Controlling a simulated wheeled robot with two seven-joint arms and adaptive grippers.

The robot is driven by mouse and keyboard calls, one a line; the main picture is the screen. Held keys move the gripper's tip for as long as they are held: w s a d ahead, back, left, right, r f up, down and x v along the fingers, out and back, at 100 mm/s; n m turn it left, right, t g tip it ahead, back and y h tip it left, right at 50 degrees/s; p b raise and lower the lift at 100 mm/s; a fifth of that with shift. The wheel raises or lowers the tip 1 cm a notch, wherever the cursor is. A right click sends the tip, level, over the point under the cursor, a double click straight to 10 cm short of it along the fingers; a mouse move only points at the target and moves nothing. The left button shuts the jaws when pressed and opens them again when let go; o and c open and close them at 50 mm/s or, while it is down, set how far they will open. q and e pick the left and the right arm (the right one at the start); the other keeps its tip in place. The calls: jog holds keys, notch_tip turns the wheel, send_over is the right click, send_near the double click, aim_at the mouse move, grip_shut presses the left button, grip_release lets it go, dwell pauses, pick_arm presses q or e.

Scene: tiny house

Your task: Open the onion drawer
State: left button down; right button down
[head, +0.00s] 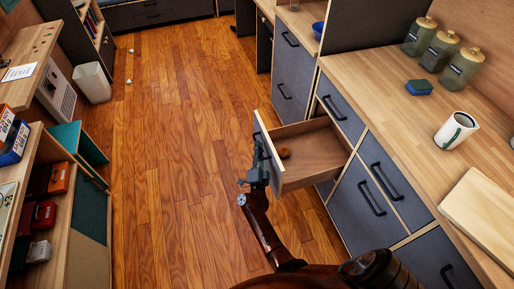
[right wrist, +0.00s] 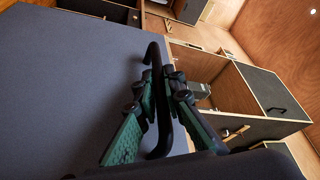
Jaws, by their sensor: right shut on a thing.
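The onion drawer (head: 312,174) is pulled well out from the counter on the right. A small brown onion (head: 284,153) lies inside it, near the front panel. My right gripper (head: 255,170) is at the outer face of the drawer front. In the right wrist view my gripper (right wrist: 160,100) is shut on the black bar handle (right wrist: 153,52), with a finger on each side of it. The grey-blue drawer front (right wrist: 75,70) fills the left of that view. My left gripper is in neither view.
Closed grey drawers (head: 380,190) flank the open one. The countertop holds a white mug (head: 456,131), a blue sponge (head: 419,87), a board (head: 485,210) and jars (head: 440,50). The wooden floor (head: 180,150) is mostly clear. Shelves (head: 85,220) stand at left.

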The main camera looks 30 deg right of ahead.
jog(key=c, duration=2)
grip_release()
